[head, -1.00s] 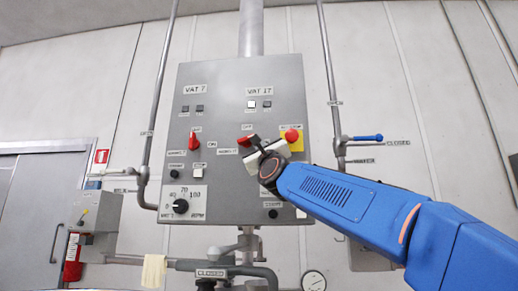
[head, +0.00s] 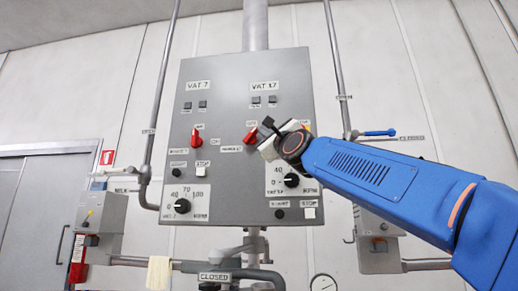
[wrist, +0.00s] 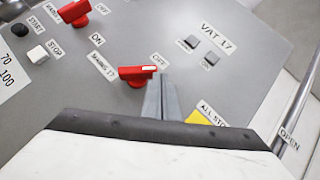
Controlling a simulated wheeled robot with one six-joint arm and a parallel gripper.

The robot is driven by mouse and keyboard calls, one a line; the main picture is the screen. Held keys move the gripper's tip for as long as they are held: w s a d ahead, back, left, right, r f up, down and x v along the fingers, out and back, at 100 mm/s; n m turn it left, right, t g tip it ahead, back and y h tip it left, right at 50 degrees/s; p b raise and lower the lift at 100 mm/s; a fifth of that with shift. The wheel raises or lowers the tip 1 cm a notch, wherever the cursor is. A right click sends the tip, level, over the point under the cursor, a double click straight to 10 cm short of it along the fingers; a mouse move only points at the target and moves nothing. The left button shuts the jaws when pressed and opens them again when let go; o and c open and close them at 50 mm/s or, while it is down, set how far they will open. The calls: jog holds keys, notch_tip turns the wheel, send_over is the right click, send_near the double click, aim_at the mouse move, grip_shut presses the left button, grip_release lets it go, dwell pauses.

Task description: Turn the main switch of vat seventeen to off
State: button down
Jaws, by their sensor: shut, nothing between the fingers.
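The vat seventeen main switch (head: 250,133) is a red knob on the grey panel under the VAT 17 label. In the head view it leans up and to the right. In the wrist view the white-marked end of this switch (wrist: 138,75) points at the OFF label (wrist: 160,60), away from ON. My gripper (head: 268,123) is shut and empty, just right of the switch. In the wrist view its closed fingers (wrist: 158,85) stand beside the marked end; whether they touch it, I cannot tell. Both VAT 17 indicators (head: 264,99) look dark.
The vat 7 red switch (head: 197,137) is left on the same panel (head: 225,190). The yellow ALL STOP plate (wrist: 200,117) is close beside my fingers, and my gripper mostly hides it in the head view. A blue-handled pipe valve (head: 378,133) is to the right.

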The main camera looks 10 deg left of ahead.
jog(key=shift+a+r+n+g+y, duration=0.2)
jog(key=shift+r+n+g, duration=0.25)
jog(key=shift+n+g, duration=0.65)
jog(key=shift+a+r+n+g+y, duration=0.15)
jog(key=shift+r+n+g+y, duration=0.45)
jog(key=shift+n, duration=0.85)
jog(key=shift+a+r+n+g, duration=0.15)
jog(key=shift+r+n+g, duration=0.15)
jog(key=shift+n+g, duration=0.9)
jog(key=shift+a+r, duration=0.1)
jog(key=shift+r, duration=0.05)
jog(key=shift+s, duration=0.1)
jog(key=v, duration=1.7)
